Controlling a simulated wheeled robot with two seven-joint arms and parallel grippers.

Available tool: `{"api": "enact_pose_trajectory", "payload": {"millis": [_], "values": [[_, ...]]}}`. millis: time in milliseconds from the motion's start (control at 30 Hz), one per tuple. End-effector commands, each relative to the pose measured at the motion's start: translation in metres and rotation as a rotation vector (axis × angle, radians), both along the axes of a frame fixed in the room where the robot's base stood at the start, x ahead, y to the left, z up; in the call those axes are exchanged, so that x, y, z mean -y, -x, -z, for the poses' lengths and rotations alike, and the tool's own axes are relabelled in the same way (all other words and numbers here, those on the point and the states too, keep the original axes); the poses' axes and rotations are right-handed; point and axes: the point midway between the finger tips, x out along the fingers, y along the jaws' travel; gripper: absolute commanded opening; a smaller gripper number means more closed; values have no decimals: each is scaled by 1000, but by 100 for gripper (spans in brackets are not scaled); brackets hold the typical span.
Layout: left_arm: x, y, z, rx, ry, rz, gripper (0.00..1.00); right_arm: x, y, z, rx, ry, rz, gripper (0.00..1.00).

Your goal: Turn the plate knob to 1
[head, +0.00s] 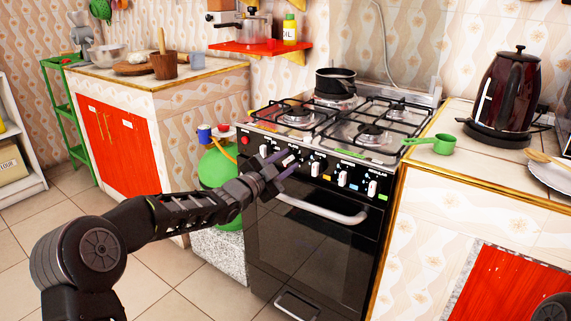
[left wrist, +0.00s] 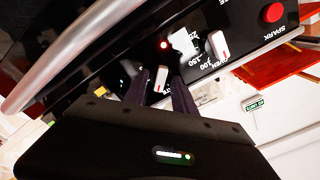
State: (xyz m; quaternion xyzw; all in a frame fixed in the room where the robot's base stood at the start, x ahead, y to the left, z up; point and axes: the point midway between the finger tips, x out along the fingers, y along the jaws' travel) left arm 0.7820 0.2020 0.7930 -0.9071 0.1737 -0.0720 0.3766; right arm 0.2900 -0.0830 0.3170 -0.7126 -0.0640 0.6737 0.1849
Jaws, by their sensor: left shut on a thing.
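The stove's black front panel (head: 330,172) carries a row of white knobs. My left gripper (head: 279,164) is at the panel's left part, with its fingers around a white knob (head: 291,159). In the left wrist view, this knob (left wrist: 160,79) stands between the two dark fingers (left wrist: 161,92), and the gripper is shut on it. Beside it is the oven knob (left wrist: 219,46), with printed numbers. The gripped knob's own markings are too small or hidden to read. A red light (left wrist: 164,45) glows on the panel.
The oven door handle (head: 322,209) juts out just below the knobs. A dark pot (head: 335,81) stands on a back burner. A green gas cylinder (head: 214,168) stands left of the stove.

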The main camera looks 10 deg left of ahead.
Motion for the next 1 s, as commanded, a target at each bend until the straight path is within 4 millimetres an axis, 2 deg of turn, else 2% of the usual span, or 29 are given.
{"api": "enact_pose_trajectory", "payload": {"millis": [67, 100, 300, 667, 767, 1000], "values": [[0, 0, 0, -1, 1, -1, 0, 0, 0, 0, 0, 0, 0, 44], [0, 0, 0, -1, 1, -1, 34, 0, 0, 0, 0, 0, 0, 44], [0, 0, 0, 0, 1, 0, 51, 0, 0, 0, -1, 0, -1, 44], [-1, 3, 0, 0, 1, 0, 53, 0, 0, 0, -1, 0, -1, 44], [-5, 11, -1, 0, 0, 0, 53, -1, 1, -1, -1, -1, -2, 44], [-20, 47, -1, -1, 0, -2, 53, -2, 2, -5, -3, -2, -3, 44]]}}
